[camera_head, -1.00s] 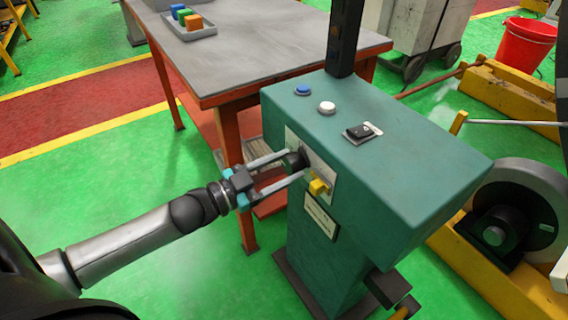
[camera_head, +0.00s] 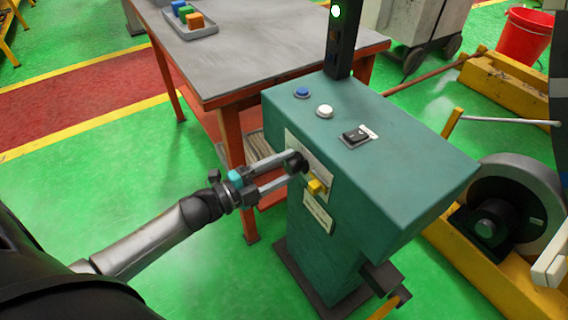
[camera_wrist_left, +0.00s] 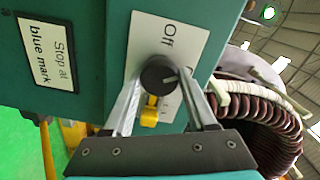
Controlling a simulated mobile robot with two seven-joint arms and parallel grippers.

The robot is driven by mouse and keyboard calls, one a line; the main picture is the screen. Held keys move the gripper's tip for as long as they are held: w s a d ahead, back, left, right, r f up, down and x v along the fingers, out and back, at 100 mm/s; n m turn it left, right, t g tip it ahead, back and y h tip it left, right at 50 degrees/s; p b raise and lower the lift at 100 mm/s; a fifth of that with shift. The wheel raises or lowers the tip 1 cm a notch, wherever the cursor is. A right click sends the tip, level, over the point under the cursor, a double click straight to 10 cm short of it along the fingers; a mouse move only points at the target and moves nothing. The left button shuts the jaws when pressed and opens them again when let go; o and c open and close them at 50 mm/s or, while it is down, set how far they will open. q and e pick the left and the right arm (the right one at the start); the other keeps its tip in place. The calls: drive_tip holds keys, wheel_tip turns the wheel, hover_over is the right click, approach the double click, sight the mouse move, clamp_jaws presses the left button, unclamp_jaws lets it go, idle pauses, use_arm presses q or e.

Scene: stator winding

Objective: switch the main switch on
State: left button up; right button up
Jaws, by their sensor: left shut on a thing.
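The main switch is a black round knob (camera_head: 296,162) on a pale plate on the side of the green control cabinet (camera_head: 400,160). My left gripper (camera_head: 294,168) is shut on the knob, one finger on each side. In the left wrist view the knob (camera_wrist_left: 158,76) sits between the fingertips (camera_wrist_left: 160,82). Its light mark points right, away from the word "Off" (camera_wrist_left: 168,35). Another label there is mostly hidden by a finger. A green lamp (camera_head: 335,11) glows on the black post above the cabinet. My right gripper does not show.
Blue (camera_head: 302,92) and white (camera_head: 324,111) buttons and a black rocker (camera_head: 355,137) are on the cabinet top. A grey-topped table (camera_head: 270,50) stands behind.

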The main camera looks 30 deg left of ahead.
use_arm(q)
drive_tip(key=m, duration=0.3)
drive_tip(key=shift+m, duration=1.6)
drive_tip(key=o, duration=1.4)
drive_tip(key=shift+c, duration=0.2)
drive_tip(key=shift+s+a, duration=0.1)
